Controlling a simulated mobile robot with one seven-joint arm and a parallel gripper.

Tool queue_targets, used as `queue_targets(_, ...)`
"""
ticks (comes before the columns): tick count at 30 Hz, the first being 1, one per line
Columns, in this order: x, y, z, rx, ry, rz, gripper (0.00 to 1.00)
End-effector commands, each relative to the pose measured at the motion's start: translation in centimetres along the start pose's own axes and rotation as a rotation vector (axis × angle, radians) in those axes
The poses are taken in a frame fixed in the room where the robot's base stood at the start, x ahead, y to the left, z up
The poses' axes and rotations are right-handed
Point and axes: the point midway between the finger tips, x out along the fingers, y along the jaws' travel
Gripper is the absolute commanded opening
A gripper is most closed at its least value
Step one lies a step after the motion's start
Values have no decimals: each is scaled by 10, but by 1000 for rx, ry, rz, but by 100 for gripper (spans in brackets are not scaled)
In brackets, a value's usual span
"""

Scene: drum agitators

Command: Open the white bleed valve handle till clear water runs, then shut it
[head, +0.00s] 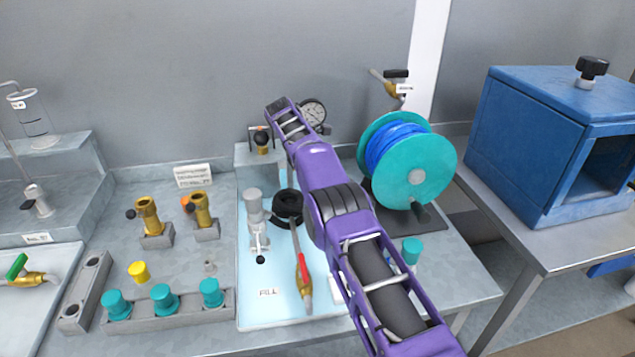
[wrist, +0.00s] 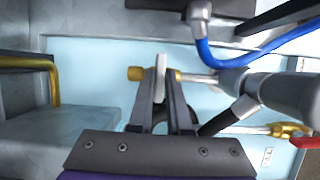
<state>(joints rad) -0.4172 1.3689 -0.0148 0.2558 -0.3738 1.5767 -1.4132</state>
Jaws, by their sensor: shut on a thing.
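In the wrist view, my gripper (wrist: 160,85) is shut on the upright white handle (wrist: 160,64). The dark fingers press on both of its sides. Brass fittings (wrist: 135,73) show left and right of the handle, with a metal pipe running right to a grey cylinder (wrist: 288,94). In the head view my purple arm reaches over the bench and hides the gripper and the handle. No running water shows, and the outlet cannot be made out.
A red-handled brass valve (head: 303,275) and a grey upright cylinder (head: 254,208) stand on the pale blue tray (head: 262,312). A pressure gauge (head: 314,112) is close behind my arm. A teal reel (head: 436,168) stands on the right. In the wrist view, a blue hose (wrist: 220,60) passes near my gripper.

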Motion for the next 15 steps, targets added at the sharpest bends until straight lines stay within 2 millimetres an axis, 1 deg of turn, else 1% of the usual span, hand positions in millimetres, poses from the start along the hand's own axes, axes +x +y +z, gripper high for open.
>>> queue_targets(8,1,-1,0,1,1,-3,0)
queue_targets(9,1,-1,0,1,1,-3,23)
queue_targets(13,0,0,0,1,1,-3,46)
queue_targets(15,0,0,0,0,1,-2,46)
